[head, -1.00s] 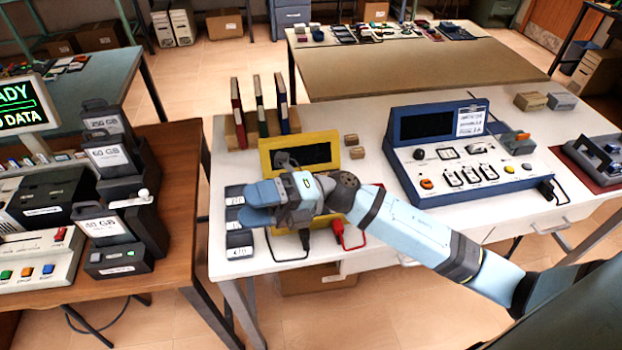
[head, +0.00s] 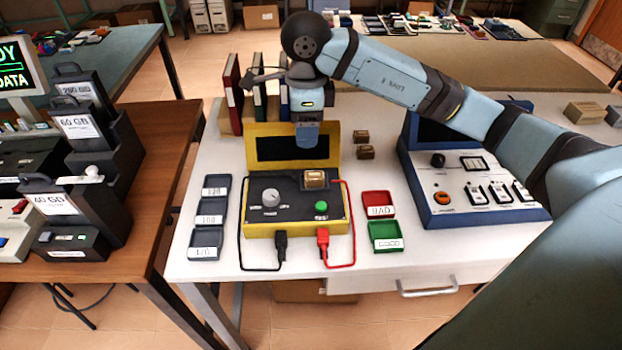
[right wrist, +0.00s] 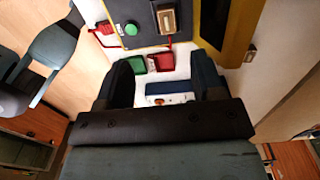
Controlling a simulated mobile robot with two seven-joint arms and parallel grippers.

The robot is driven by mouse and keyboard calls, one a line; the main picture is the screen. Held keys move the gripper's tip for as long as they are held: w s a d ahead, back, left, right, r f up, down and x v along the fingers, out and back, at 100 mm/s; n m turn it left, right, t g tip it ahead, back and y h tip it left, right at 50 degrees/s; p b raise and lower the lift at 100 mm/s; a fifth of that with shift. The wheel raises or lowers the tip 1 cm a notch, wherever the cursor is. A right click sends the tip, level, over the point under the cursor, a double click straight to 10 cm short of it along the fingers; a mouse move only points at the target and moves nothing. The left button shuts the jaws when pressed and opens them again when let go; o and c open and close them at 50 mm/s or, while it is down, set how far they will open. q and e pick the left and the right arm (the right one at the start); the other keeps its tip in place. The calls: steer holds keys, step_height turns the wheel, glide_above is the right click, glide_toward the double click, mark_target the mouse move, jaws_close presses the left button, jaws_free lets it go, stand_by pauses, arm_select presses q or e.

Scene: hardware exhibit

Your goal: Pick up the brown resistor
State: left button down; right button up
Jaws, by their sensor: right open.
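Brown resistor-like blocks show in the head view. One brown block (head: 315,179) sits on the dark top panel of the yellow tester (head: 262,229), and it also shows in the right wrist view (right wrist: 166,19). Two smaller brown blocks (head: 361,136) (head: 365,153) lie on the white table just right of the tester's raised lid. I cannot tell which one the task names. My right gripper (head: 306,138) points down in front of the lid, above the tester and apart from the block. In the right wrist view its fingers (right wrist: 165,80) are spread and empty. My left gripper is not in view.
Red (head: 378,204) and green (head: 385,236) trays lie right of the tester, and several grey labelled trays (head: 205,243) lie left. Black and red leads run from its front. Books (head: 233,95) stand behind it. A blue console (head: 475,205) stands at the right.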

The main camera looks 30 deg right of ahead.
glide_above(306, 175)
steer(key=f, duration=0.8)
steer(key=shift+s+f+b, duration=0.1)
steer(key=shift+s+b, duration=0.15)
steer(key=shift+b, duration=0.1)
steer(key=shift+w+f, duration=0.15)
steer(key=shift+f, duration=1.25)
steer(key=shift+w+f, duration=0.1)
steer(key=shift+f, duration=1.25)
steer(key=shift+c, duration=0.4)
steer(key=c, duration=0.9)
